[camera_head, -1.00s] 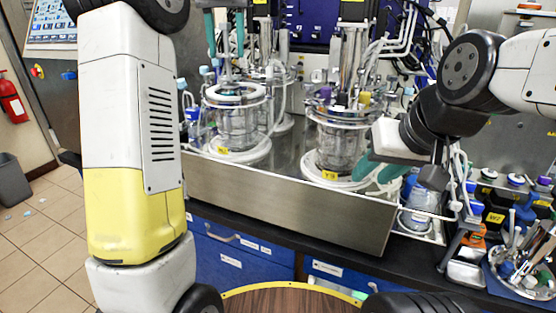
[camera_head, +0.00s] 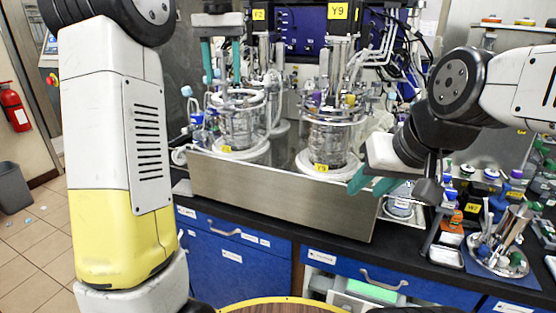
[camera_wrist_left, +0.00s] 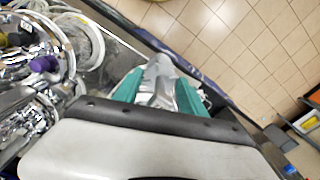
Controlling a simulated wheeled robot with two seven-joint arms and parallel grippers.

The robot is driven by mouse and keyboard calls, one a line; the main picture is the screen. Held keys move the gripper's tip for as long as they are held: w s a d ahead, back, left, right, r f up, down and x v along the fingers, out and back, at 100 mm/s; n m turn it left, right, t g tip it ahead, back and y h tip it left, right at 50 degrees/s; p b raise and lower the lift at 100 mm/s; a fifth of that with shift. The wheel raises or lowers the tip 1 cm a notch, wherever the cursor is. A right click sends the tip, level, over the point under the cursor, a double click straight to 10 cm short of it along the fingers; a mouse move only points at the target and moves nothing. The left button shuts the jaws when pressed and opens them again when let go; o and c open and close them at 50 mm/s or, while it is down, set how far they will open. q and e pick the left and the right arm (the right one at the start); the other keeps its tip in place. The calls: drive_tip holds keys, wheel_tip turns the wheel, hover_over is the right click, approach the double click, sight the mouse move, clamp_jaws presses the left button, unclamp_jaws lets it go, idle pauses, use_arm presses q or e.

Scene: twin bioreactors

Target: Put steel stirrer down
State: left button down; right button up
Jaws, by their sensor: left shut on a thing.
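My left gripper (camera_head: 222,72) hangs fingers-down in front of or above the left glass vessel (camera_head: 240,128); I cannot tell the depth. Its teal fingers are shut on a shiny grey metal piece, seen between them in the left wrist view (camera_wrist_left: 163,82), which appears to be the steel stirrer. Its lower end is hard to separate from the steel parts behind. The right glass vessel (camera_head: 332,140), labelled Y9, stands upright on the steel platform (camera_head: 280,198). My right gripper (camera_head: 373,183) is empty, its teal fingers apart, near the platform's right end.
A round wooden top (camera_head: 280,307) is at the bottom edge. Tubes and steel rods crowd both vessels.

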use_arm(q)
drive_tip(key=s+f, duration=0.2)
drive_tip(key=f, duration=1.9)
drive_tip(key=s+f, duration=0.2)
drive_tip(key=f, duration=2)
drive_tip(key=shift+s+d, duration=0.25)
drive_tip(key=shift+d, duration=0.2)
